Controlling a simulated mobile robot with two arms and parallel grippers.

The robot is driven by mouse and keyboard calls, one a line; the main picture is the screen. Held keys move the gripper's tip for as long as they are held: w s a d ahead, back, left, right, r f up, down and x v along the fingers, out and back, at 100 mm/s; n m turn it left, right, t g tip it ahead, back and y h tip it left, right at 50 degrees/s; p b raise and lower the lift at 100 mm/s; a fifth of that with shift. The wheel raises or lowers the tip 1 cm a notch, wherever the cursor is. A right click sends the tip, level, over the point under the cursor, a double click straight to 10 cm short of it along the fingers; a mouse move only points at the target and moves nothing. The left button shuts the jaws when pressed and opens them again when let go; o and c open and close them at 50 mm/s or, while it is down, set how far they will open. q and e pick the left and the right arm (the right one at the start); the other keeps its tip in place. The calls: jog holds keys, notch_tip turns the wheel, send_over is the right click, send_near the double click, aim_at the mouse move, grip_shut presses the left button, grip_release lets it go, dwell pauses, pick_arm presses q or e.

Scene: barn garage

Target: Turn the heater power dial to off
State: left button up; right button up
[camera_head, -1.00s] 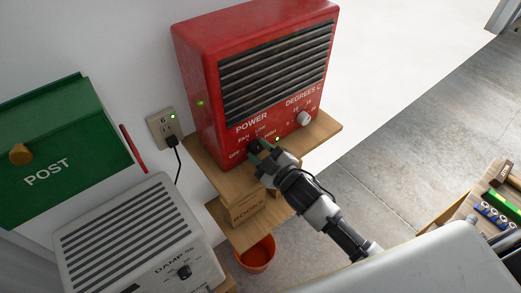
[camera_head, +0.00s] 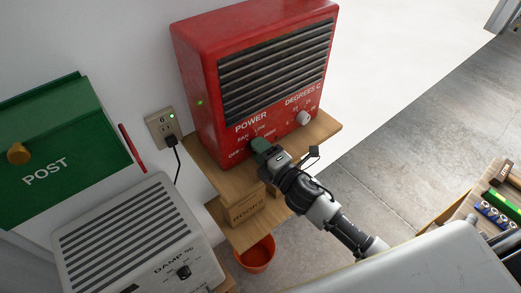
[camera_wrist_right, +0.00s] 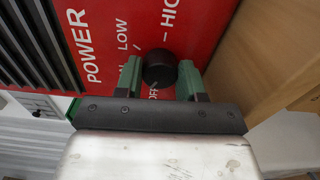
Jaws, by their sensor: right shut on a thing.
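The red heater (camera_head: 209,100) stands on a wooden shelf, with a dark grille and white lettering on its front. Its power dial is hidden behind my right gripper (camera_head: 258,147) in the head view. In the right wrist view the round black power dial (camera_wrist_right: 160,68) sits between the two green fingers of my right gripper (camera_wrist_right: 159,74), which is shut on it. LOW, HIGH and a partly covered OFF show around the dial; its pointer mark cannot be made out. My left gripper is not in view.
The heater's white degrees dial (camera_head: 303,118) is to the right of the gripper. A white dehumidifier (camera_head: 125,235) and a green post box (camera_head: 65,140) stand at left. An orange pot (camera_head: 257,254) is below the shelf (camera_head: 318,131). A tray with batteries (camera_head: 495,213) is at right.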

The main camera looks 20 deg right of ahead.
jog(key=n, duration=0.5)
jog(key=shift+n, duration=0.3)
dwell(0.4)
jog(key=o, duration=0.9)
jog(key=shift+s, duration=0.1)
jog(key=shift+b+v, duration=1.7)
jog(key=shift+v, duration=3.65)
